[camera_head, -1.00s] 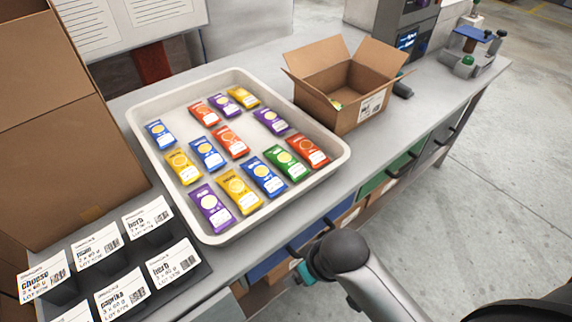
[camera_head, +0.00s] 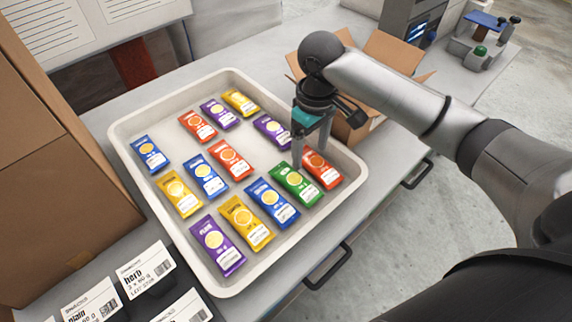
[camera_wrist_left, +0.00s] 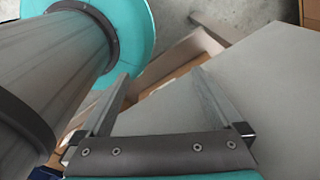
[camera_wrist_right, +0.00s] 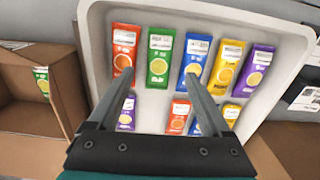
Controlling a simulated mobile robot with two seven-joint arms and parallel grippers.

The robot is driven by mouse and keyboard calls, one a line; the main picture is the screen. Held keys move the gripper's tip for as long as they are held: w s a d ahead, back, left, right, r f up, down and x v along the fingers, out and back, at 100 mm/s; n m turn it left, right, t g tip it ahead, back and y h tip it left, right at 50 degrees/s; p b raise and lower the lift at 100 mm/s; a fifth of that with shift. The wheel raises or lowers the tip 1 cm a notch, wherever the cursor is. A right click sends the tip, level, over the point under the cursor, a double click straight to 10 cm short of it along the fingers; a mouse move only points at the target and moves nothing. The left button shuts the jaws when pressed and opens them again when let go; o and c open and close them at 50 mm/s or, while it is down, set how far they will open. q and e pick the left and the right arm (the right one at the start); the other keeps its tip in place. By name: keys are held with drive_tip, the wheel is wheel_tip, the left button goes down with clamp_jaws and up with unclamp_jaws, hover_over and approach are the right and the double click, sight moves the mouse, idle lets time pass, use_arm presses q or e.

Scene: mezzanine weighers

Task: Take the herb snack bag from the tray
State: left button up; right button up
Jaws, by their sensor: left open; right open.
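The green snack bag (camera_head: 295,186), which I take to be the herb one, lies flat in the white tray (camera_head: 118,128) near its right side, between a blue and a red-orange bag. In the right wrist view the green bag (camera_wrist_right: 159,57) lies ahead between my fingers' lines. My right gripper (camera_head: 310,158) is open and empty, pointing down over the tray's right part, above and just behind the green bag; its fingers partly cover the red-orange bag (camera_head: 322,171). My left gripper (camera_wrist_left: 162,88) is open and empty, seen only in the left wrist view.
Several purple, yellow, blue and red-orange bags share the tray. An open cardboard box (camera_wrist_right: 25,118) stands beside the tray with a green-labelled bag (camera_wrist_right: 42,82) inside; my right arm partly hides it in the head view. Label cards (camera_head: 146,270) and a large carton (camera_head: 60,190) are at left.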

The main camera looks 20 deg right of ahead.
drive_tip(key=b, duration=0.2)
hover_over(306, 188)
drive_tip(key=f, duration=0.9)
drive_tip(key=shift+s+d+f, duration=0.1)
drive_tip(key=shift+s, duration=0.15)
drive_tip(key=shift+w+f+b, duration=0.15)
drive_tip(key=shift+f+b, duration=0.4)
drive_tip(key=shift+f, duration=2.3)
use_arm(q)
drive_tip(key=f, duration=0.1)
drive_tip(key=s+f, duration=0.1)
drive_tip(key=f, duration=0.1)
use_arm(e)
drive_tip(key=shift+c, duration=0.3)
drive_tip(key=c, duration=1)
drive_tip(key=shift+o, duration=0.2)
drive_tip(key=shift+r, duration=0.15)
